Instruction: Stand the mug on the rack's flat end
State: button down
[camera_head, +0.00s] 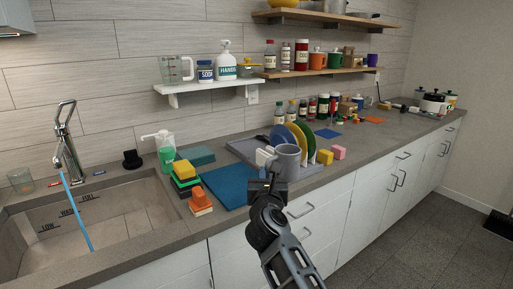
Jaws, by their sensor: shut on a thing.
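A grey mug (287,161) is in front of the dish rack in the head view, with its handle on the left side. My gripper (274,182) is right below and against the mug, shut on it; the fingertips are partly hidden. The rack (240,145) is a grey tray on the counter, holding blue, green and yellow plates (304,139) upright toward its right part. The mug hides part of the rack and plates. Whether the mug touches the rack I cannot tell.
A blue mat (228,185) lies left of the mug. Stacked sponges (185,176) and a green soap bottle (165,154) stand by the sink (95,228). Yellow (325,157) and pink (339,152) blocks sit right of the rack. A low shelf (208,91) hangs above.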

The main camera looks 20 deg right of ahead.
aim_at(246, 149)
jog(key=i, duration=1.5)
